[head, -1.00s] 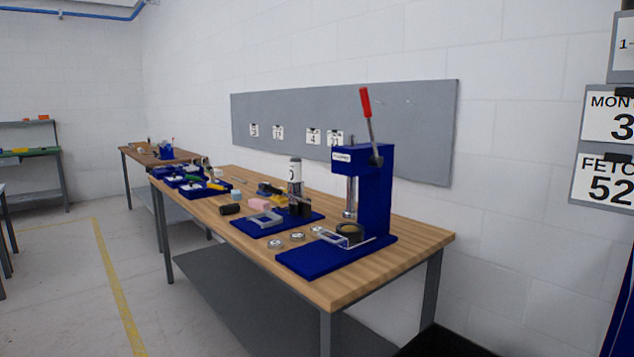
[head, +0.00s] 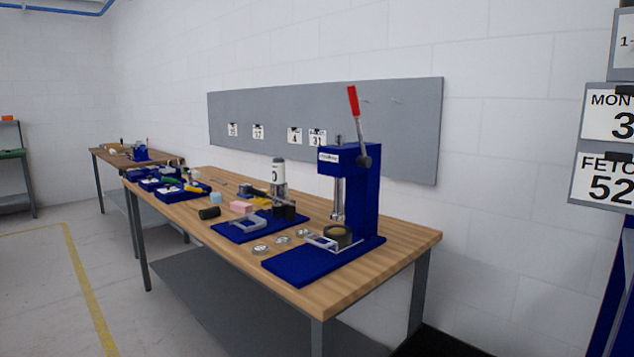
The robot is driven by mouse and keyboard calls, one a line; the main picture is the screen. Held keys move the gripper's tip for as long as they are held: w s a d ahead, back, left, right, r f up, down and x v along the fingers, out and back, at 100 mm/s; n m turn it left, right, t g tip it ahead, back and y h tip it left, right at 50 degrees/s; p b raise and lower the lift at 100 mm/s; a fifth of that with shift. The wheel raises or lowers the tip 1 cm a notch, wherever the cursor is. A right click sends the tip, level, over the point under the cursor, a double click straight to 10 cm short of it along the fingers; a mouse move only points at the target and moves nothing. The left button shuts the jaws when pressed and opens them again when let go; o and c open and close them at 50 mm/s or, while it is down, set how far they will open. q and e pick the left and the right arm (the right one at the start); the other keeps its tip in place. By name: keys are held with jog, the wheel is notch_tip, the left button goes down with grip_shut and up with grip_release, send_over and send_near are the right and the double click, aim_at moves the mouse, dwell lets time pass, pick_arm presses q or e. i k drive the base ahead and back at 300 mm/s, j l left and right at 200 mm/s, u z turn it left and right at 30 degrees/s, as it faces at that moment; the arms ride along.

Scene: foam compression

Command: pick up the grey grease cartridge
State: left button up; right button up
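An upright grey cylinder with a white label (head: 278,176) stands on the wooden workbench, behind the blue mat and left of the blue press. It may be the grey grease cartridge; it is too small to be sure. Dark blocks partly hide its foot. A short dark cylinder (head: 209,212) lies on its side near the bench's front edge. Neither of my grippers shows in the head view.
The wooden workbench (head: 390,262) carries a blue lever press (head: 362,200), a blue mat (head: 226,231), several metal discs, a pink block (head: 241,207) and blue trays (head: 178,193). A grey board (head: 390,120) hangs behind. Floor left of the bench is clear.

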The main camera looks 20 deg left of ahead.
aim_at(279, 162)
jog(key=j+z, duration=0.5)
jog(key=j, duration=0.25)
jog(key=k+j+z, duration=0.1)
jog(key=j+z, duration=0.2)
jog(key=j, duration=0.45)
jog(key=k+j, duration=0.1)
jog(key=j, duration=0.45)
jog(key=j+z, duration=0.1)
jog(key=j, duration=0.4)
jog(key=k+j, duration=0.15)
jog(key=j, duration=0.4)
jog(key=z, duration=0.05)
